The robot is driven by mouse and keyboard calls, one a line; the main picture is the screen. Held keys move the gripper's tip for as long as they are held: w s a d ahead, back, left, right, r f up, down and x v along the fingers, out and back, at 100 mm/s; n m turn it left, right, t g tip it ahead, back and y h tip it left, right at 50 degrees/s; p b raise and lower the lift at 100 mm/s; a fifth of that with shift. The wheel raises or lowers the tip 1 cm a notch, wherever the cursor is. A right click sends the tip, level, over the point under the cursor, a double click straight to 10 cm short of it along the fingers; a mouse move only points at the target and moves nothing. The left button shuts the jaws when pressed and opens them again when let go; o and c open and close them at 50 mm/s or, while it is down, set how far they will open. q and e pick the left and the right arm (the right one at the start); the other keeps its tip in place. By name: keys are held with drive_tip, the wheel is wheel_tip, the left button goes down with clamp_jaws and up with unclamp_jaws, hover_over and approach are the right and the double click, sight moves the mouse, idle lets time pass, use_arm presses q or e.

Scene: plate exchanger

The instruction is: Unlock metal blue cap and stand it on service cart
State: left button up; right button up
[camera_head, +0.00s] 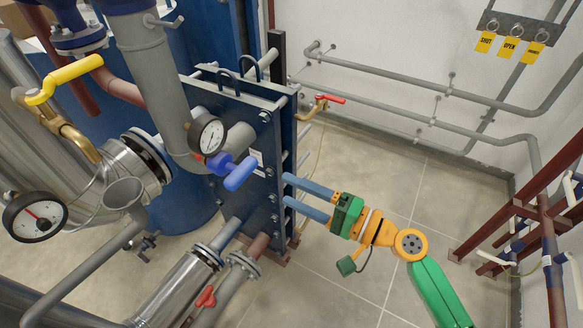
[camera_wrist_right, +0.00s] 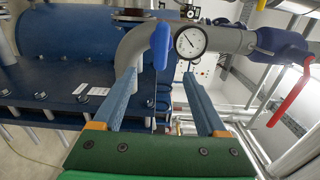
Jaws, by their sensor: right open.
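A blue part with a bar-like handle (camera_head: 240,173) sits on the pipework beside a gauge, in front of the dark plate stack. This is the only thing that looks like the blue cap; I cannot tell whether it is locked. In the right wrist view, the blue handle (camera_wrist_right: 160,45) stands upright beyond the fingers, between their tips and left of the gauge. My right gripper (camera_head: 287,189) is open and empty, to the right of and slightly below the blue handle, apart from it. My left gripper is not in view. No service cart shows.
A round gauge (camera_head: 207,134) is just left of the blue handle. The plate stack (camera_head: 262,125) stands close to my right fingertips. A yellow-handled valve (camera_head: 65,78) is at left.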

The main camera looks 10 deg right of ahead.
sight(247, 176)
drive_tip(key=a, duration=0.1)
drive_tip(key=w+a, duration=0.1)
drive_tip(key=a, duration=0.1)
drive_tip(key=a+p, duration=0.1)
drive_tip(key=a, duration=0.1)
drive_tip(key=shift+w+a+r, duration=0.1)
drive_tip(key=shift+w+r, duration=0.25)
drive_tip(key=shift+r, duration=0.05)
drive_tip(key=x, duration=0.4)
drive_tip(key=shift+w+f+b, duration=0.35)
drive_tip(key=shift+b, duration=0.05)
drive_tip(key=shift+w+a+r, duration=0.1)
drive_tip(key=shift+w+a, duration=0.1)
drive_tip(key=shift+a, duration=0.2)
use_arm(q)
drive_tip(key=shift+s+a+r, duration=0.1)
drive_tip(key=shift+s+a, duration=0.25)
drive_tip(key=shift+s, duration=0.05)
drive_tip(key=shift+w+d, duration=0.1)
use_arm(e)
clamp_jaws()
